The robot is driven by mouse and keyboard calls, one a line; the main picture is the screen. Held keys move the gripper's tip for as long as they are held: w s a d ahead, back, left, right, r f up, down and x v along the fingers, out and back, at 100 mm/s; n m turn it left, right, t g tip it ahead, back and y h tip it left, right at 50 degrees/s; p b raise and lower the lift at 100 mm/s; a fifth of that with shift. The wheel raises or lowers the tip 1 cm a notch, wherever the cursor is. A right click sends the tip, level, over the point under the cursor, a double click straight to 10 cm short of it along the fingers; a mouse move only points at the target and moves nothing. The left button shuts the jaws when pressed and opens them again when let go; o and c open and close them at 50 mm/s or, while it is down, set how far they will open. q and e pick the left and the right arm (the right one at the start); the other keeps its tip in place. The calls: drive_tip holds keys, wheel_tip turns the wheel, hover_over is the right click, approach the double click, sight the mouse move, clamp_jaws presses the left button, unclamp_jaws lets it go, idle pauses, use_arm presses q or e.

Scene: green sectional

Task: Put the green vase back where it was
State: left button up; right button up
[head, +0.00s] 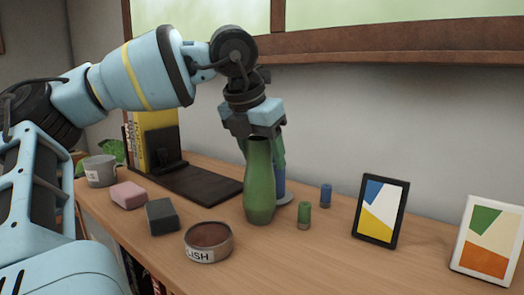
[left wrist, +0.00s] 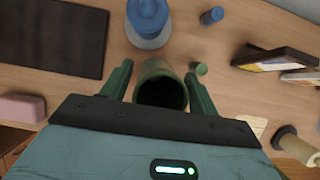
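The green vase (head: 259,185) stands upright on the wooden shelf, near the middle of the head view. Its dark open mouth (left wrist: 161,93) shows in the left wrist view. My left gripper (head: 259,150) points down over the vase, with one green finger on each side of its neck. In the left wrist view my left gripper (left wrist: 158,75) appears open, with a narrow gap between the left finger and the vase. The contact on the right side is hard to tell. My right gripper is not in view.
Close behind the vase stands a blue object (head: 281,185) on a round base. A round tin (head: 208,243), dark block (head: 162,216) and black tray (head: 205,183) lie left.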

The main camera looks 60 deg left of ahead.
use_arm(q)
drive_tip(key=shift+o, duration=0.3)
drive_tip(key=shift+r, duration=0.1)
drive_tip(key=v, duration=1.2)
drive_tip(key=shift+r, duration=0.1)
drive_tip(key=shift+o, duration=0.2)
